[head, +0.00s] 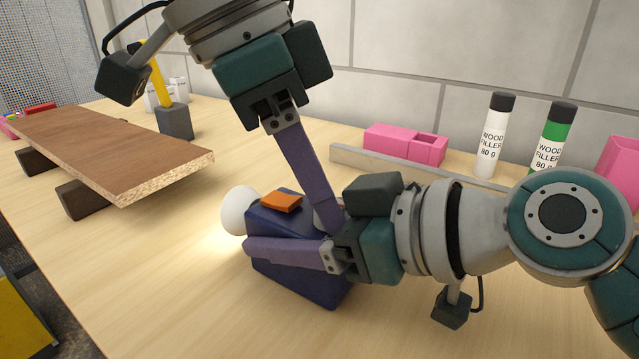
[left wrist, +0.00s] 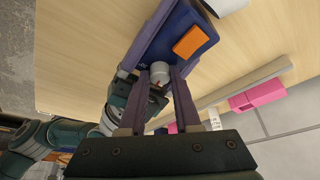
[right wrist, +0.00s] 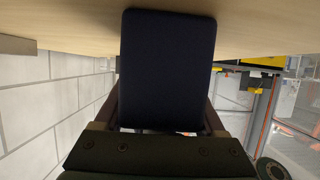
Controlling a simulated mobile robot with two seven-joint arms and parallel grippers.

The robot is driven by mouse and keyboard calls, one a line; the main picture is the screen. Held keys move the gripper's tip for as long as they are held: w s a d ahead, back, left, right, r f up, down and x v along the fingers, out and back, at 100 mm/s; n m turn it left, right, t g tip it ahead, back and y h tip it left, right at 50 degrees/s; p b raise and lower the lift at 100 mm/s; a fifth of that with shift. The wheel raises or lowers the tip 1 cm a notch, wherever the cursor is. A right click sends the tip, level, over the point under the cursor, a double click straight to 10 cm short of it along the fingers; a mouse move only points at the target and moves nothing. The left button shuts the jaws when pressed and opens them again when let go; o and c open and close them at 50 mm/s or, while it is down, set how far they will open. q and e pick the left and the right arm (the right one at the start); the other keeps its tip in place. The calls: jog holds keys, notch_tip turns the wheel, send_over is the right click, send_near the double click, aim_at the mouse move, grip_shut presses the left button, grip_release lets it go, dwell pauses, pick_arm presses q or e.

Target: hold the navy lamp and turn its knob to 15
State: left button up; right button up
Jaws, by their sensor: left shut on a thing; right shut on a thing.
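The navy lamp (head: 300,285) is a box-shaped body on the table with a white globe (head: 238,211) at its left end, a glow below it and an orange patch (head: 282,202) on top. My right gripper (head: 270,235) comes from the right and is shut on the body. In the right wrist view the dark navy body (right wrist: 168,70) fills the space between the fingers. My left gripper (head: 328,215) comes from above, shut on the knob at the right end. In the left wrist view the white knob (left wrist: 160,70) with a red mark sits between the fingertips. Its scale is not readable.
A brown board (head: 110,145) lies on dark blocks at the left. A yellow-handled tool stands in a grey holder (head: 174,122). Pink boxes (head: 400,144), a low wooden strip (head: 360,163) and two wood filler tubes (head: 491,140) stand by the wall. The front left table is clear.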

pick_arm(q)
grip_shut()
jog(key=shift+w+m+g, duration=0.1)
jog(key=shift+m+g, duration=0.5)
jog(key=shift+m, duration=0.9)
jog(key=o, duration=0.6)
grip_release()
jog(key=shift+c, duration=0.2)
jog(key=v, duration=1.2)
